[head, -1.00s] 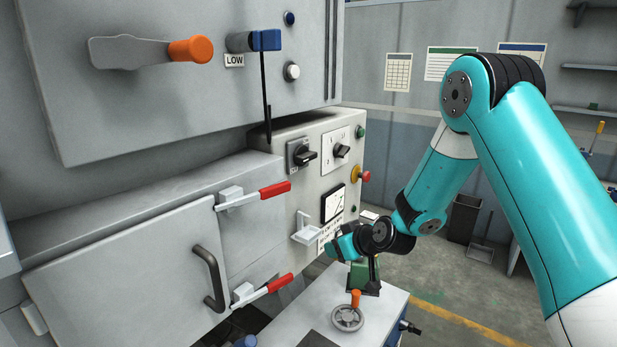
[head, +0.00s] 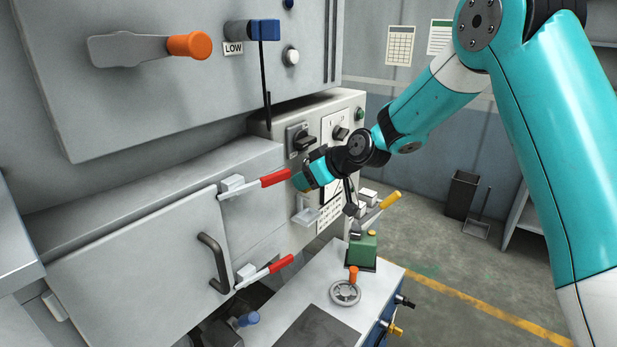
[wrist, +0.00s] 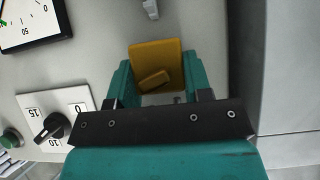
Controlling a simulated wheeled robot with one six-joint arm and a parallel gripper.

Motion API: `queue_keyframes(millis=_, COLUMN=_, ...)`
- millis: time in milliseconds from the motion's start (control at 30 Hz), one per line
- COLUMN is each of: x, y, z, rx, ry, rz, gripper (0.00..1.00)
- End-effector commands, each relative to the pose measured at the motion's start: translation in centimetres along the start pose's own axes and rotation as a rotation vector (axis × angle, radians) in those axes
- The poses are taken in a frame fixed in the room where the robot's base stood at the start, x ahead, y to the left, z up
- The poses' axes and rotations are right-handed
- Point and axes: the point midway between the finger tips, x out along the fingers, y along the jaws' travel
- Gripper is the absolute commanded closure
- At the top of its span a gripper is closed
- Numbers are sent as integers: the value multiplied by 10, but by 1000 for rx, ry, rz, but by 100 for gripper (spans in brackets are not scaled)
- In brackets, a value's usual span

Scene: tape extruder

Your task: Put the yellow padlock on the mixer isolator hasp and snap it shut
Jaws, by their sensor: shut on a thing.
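My gripper (head: 303,181) is in front of the grey control panel, close to the right end of the upper red-handled latch. In the wrist view my gripper (wrist: 157,72) is shut on the yellow padlock (wrist: 155,62), whose yellow body sits between the teal fingers. The shackle cannot be made out. In the head view the padlock is hidden by the gripper. A black rotary switch (head: 300,139) on a grey plate is on the panel, above the gripper; it may be the mixer isolator. I cannot make out a hasp clearly in either view.
Red-handled latches (head: 265,271) stick out from the grey door at left. A small pale bracket (head: 305,211) juts from the panel below the gripper. A bench (head: 385,290) holds a green block (head: 363,249) and a handwheel (head: 346,292).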

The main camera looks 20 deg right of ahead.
Motion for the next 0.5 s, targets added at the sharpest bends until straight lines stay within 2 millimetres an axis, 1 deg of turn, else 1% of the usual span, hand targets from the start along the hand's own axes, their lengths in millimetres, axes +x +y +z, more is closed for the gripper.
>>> queue_keyframes(millis=200, x=0, y=0, z=4, rx=-2, ry=2, rz=-2, gripper=96)
queue_keyframes(millis=500, x=18, y=0, z=28, rx=-2, ry=2, rz=-1, gripper=96)
